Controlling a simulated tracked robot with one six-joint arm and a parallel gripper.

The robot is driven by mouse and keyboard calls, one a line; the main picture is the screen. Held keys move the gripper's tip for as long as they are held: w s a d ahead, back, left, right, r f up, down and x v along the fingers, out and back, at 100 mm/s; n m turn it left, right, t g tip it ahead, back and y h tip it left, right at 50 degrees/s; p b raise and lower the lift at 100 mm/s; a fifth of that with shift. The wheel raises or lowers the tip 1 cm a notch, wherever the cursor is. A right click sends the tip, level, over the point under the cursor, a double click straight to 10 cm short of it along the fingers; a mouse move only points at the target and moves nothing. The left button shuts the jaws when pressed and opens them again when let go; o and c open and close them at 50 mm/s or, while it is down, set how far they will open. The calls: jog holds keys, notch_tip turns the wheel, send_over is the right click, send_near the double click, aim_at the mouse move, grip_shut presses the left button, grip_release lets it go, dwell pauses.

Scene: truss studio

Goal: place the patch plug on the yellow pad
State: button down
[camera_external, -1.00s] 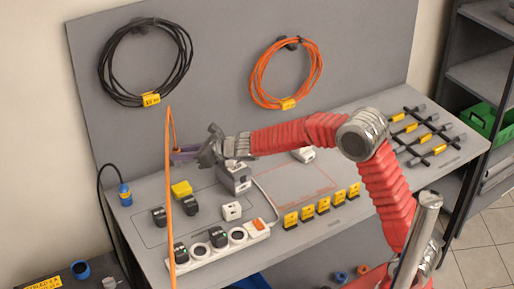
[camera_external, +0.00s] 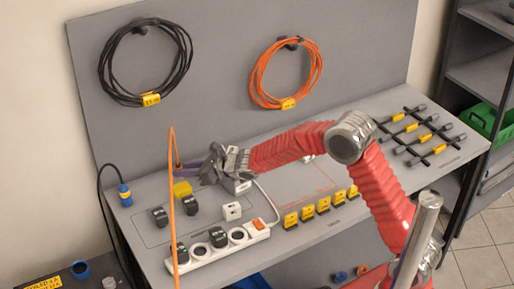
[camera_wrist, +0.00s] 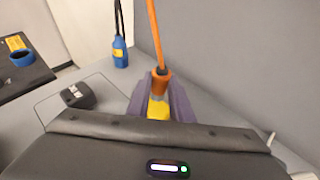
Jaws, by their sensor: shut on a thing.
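My gripper (camera_external: 183,168) is shut on the patch plug, with its purple fingers reaching left. The patch plug (camera_wrist: 161,82) is orange, with an orange cable rising from its top; in the external view (camera_external: 177,165) it is small and partly hidden by the fingers. The yellow pad (camera_external: 182,188) lies on the bench just below the fingertips in the external view. In the wrist view, yellow (camera_wrist: 157,109) shows between the fingers under the plug. I cannot tell whether the plug touches the pad.
Black plugs (camera_external: 160,216) stand in front of the pad. A white power strip (camera_external: 207,247) and a white socket cube (camera_external: 231,211) are nearer the bench front. A grey box (camera_external: 236,186) is partly hidden by my gripper. The upright back panel (camera_external: 215,75) stands behind.

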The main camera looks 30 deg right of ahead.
jog(key=shift+f, duration=1.55)
jog(key=c, duration=1.6)
grip_release()
jog(key=shift+f, duration=0.1)
jog(key=shift+v, duration=6.1)
